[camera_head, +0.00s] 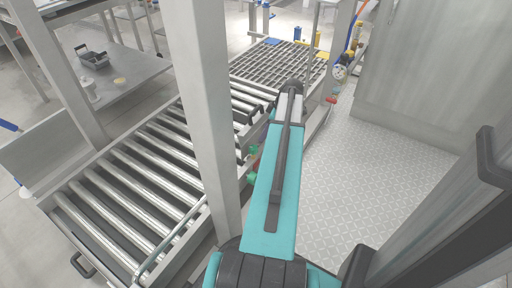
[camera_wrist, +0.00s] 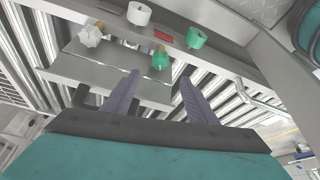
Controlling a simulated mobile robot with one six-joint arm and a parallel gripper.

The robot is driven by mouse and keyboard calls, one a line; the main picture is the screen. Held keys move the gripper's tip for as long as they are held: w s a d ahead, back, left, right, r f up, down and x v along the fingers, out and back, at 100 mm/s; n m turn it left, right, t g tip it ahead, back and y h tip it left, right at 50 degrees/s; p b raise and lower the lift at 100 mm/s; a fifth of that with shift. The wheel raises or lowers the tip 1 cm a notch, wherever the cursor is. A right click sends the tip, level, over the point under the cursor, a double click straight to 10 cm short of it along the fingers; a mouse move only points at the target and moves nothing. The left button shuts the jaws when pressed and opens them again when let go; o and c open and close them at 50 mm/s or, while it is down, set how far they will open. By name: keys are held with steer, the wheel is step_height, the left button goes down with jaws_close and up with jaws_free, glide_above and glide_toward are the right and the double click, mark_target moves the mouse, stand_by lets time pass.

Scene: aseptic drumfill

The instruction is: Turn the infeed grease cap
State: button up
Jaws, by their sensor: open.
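My gripper (camera_wrist: 160,78) is open in the wrist view, its two grey fingers spread apart with nothing between them. A green cap-like fitting with a brass-coloured piece (camera_wrist: 160,60) shows just beyond and between the fingertips, apparently apart from them. A second green fitting (camera_wrist: 196,38) sits farther up and to the right. I cannot tell from the pictures which one is the infeed grease cap. In the head view, a green fitting (camera_head: 252,177) shows beside the conveyor, partly covered by my arm. My fingers cannot be made out there.
A white knob (camera_wrist: 139,13), a pale lobed knob (camera_wrist: 91,36) and a red piece (camera_wrist: 163,35) are near the green fittings. The roller conveyor (camera_head: 130,172) and a grey upright post (camera_head: 207,110) stand left of my arm. Patterned floor (camera_head: 345,190) is clear to the right.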

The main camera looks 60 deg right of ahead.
mark_target(254, 148)
steer(key=b+x, duration=0.4)
steer(key=x, duration=0.8)
steer(key=shift+w+f+b, duration=0.2)
steer(key=shift+f+b, duration=0.1)
steer(key=shift+b, duration=0.1)
steer(key=c, duration=1)
steer(key=shift+c, duration=0.2)
steer(key=shift+a+r+m+p, duration=0.2)
steer(key=shift+m+p, duration=0.2)
steer(key=shift+p, duration=0.25)
steer(key=m+p, duration=0.1)
steer(key=m+h+p, duration=0.1)
steer(key=m+p, duration=0.1)
steer(key=shift+a+h, duration=0.2)
steer(key=shift+h, duration=0.1)
steer(key=shift+a+f+m+h+p, duration=0.1)
steer(key=shift+m+h+p, duration=0.7)
steer(key=shift+m+p, duration=1.35)
steer(key=shift+m, duration=0.35)
